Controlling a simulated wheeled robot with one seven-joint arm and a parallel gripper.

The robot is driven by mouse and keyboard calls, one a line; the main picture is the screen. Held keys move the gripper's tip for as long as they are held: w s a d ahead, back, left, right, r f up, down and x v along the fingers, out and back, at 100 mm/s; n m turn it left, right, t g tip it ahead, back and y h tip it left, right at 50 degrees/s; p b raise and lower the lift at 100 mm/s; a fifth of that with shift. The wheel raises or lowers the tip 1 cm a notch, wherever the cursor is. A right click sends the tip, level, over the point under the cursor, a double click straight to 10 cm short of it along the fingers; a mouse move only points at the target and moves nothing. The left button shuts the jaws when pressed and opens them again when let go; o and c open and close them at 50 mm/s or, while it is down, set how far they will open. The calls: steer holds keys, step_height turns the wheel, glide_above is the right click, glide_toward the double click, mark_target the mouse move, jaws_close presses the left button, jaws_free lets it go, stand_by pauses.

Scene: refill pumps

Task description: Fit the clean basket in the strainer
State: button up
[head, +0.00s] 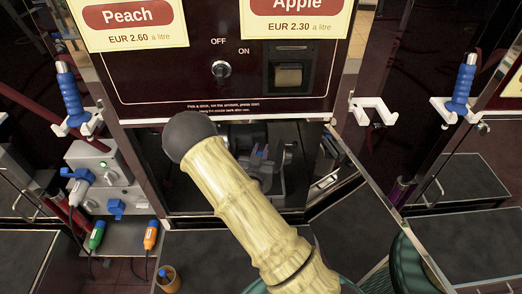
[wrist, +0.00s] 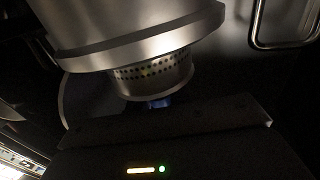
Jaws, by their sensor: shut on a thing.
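The strainer housing (wrist: 125,40), a wide grey metal cylinder with a flared rim, fills the upper part of the wrist view. The basket (wrist: 150,75), a smaller metal cup with rows of small holes, shows directly below the rim, its upper part hidden. I cannot tell how far up it sits inside. My gripper (wrist: 158,102) is under the basket and shut on it; only a bit of blue shows there, and the dark gripper body hides the grip. In the head view my gripper (head: 262,158) is inside the dark open cabinet, partly behind my arm.
The cabinet opening (head: 185,200) is narrow, under the pump panel (head: 170,75). Blue nozzles (head: 70,95) hang on both sides. A metal loop handle (wrist: 285,45) is at upper right.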

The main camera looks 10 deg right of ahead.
steer(key=shift+f+b, duration=1.25)
steer(key=shift+f, duration=0.45)
steer(key=o, duration=0.9)
steer(key=shift+c, duration=0.2)
steer(key=p+v, duration=0.3)
steer(key=v, duration=1.4)
steer(key=shift+s+a+p, duration=0.15)
steer(key=shift+s+p, duration=0.05)
steer(key=shift+p, duration=0.2)
